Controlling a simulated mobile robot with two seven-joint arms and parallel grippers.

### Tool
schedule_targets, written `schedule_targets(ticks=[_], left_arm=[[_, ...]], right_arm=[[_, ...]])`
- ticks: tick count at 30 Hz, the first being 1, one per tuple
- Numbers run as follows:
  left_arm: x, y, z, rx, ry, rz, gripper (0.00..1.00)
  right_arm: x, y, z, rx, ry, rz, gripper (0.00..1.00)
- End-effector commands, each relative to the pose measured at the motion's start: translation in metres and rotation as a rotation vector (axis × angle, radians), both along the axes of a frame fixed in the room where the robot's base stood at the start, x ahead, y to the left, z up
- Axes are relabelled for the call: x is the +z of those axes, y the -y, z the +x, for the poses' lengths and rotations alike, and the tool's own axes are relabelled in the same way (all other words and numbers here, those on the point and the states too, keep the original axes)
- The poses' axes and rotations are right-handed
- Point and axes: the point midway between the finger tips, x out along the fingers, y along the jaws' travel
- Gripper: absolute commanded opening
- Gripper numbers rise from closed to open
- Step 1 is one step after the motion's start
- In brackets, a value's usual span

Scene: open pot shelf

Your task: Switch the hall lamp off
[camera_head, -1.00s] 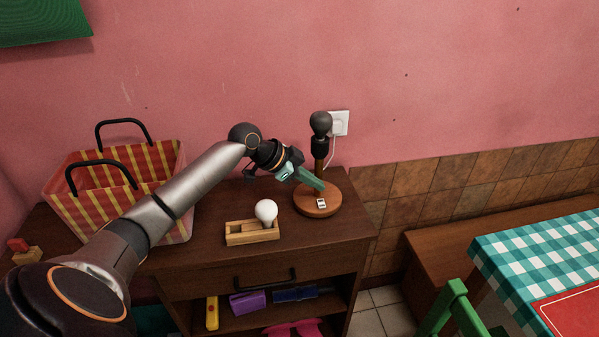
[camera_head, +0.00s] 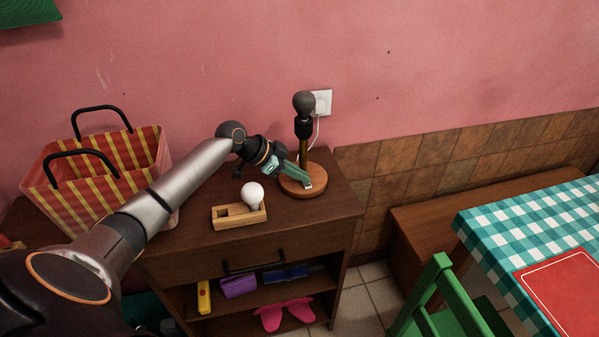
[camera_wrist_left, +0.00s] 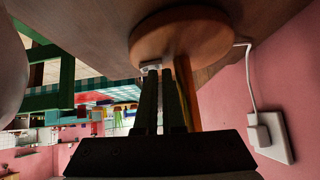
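The hall lamp has a round wooden base (camera_head: 302,190), an upright stem and a dark grey, unlit bulb (camera_head: 304,103). It stands at the dresser's back right corner. A small pale switch (camera_wrist_left: 150,67) sits on the base and is partly hidden by my fingers in the head view. My left gripper (camera_head: 305,182) reaches in from the left, fingers slanting down to the switch. In the left wrist view its two dark fingers (camera_wrist_left: 158,78) lie close together with nothing held between them, tips at the switch. Whether they touch it I cannot tell. My right gripper is not in view.
A white bulb (camera_head: 252,194) rests in a wooden tray (camera_head: 232,218) on the dresser. A striped basket (camera_head: 90,190) stands left, behind my arm. A cord runs from the lamp to a wall plug (camera_head: 322,101). A checked table (camera_head: 530,225) and green chair (camera_head: 440,300) are right.

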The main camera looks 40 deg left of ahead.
Motion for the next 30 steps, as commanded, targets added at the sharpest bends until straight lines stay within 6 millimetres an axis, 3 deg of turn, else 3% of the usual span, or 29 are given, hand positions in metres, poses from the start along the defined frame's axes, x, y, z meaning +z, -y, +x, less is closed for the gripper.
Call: schedule_targets(ticks=[3,17,30], left_arm=[[-0.009,0.000,-0.003,-0.001,-0.013,0.008,0.00],[-0.009,0.013,-0.015,-0.005,-0.025,0.007,0.00],[-0.009,0.014,-0.015,-0.004,-0.024,0.005,0.00]], right_arm=[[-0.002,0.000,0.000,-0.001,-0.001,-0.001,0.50],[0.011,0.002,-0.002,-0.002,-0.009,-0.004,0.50],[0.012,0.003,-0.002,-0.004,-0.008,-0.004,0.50]])
